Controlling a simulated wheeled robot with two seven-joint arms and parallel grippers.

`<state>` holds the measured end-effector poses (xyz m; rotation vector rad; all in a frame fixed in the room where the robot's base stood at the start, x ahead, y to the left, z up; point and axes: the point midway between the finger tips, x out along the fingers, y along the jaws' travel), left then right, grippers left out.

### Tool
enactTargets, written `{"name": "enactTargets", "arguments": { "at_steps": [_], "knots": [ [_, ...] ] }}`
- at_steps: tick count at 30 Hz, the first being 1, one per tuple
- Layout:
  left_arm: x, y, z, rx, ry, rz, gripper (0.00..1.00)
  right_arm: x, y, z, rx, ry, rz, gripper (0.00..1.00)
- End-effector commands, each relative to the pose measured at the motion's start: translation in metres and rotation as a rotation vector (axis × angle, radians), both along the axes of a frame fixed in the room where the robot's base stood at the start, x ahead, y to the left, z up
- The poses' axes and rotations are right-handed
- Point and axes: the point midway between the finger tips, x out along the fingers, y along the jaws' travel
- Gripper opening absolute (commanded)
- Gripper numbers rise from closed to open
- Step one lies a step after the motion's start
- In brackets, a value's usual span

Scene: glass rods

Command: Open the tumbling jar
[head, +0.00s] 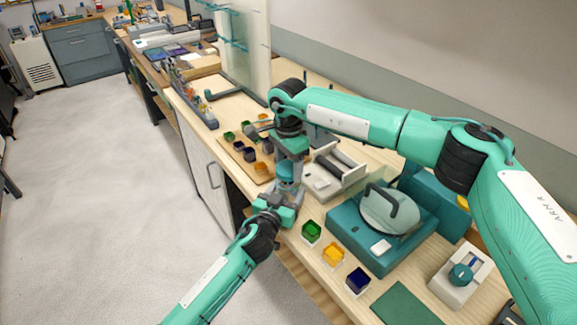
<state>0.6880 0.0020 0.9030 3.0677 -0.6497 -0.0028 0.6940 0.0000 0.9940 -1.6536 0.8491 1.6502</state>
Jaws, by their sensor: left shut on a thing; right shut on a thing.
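The tumbling jar (286,183) is a small teal-grey cylinder, upright as far as I can tell, between my two grippers near the front edge of the bench. My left gripper (283,202) comes from below and is shut on the jar's lower part. My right gripper (291,155) reaches down from above and is shut on its upper end. The jar's lid is hidden by the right gripper, so I cannot tell whether it sits on or apart from the body.
Behind the jar is a wooden board (230,152) with several small coloured pots. A white roller stand (336,172) is to the right. A teal machine with a round lid (388,210) stands further right. Green (312,231), amber (333,254) and dark blue (357,281) pots line the front edge.

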Motion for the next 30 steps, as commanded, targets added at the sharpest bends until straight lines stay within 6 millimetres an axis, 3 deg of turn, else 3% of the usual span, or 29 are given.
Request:
{"name": "enactTargets", "arguments": {
  "at_steps": [8,18,26,27,30],
  "knots": [
    [0.0,0.0,0.0,0.0,0.0,0.0,0.0,0.0,0.0,0.001,0.0,0.0,0.0,0.34],
    [0.0,0.0,0.0,0.0,0.0,0.0,0.0,0.0,0.0,0.036,0.0,0.0,0.0,0.34],
    [0.0,0.0,0.0,0.0,-0.001,0.0,0.0,0.0,0.0,0.04,-0.001,0.001,0.0,0.34],
    [0.0,0.0,0.0,0.0,-0.001,0.0,0.71,0.0,0.0,0.04,-0.001,0.001,0.0,0.34],
    [0.0,0.0,0.0,0.0,-0.001,0.0,0.88,0.0,0.0,0.04,-0.001,0.001,0.0,0.34]
  ]
}}
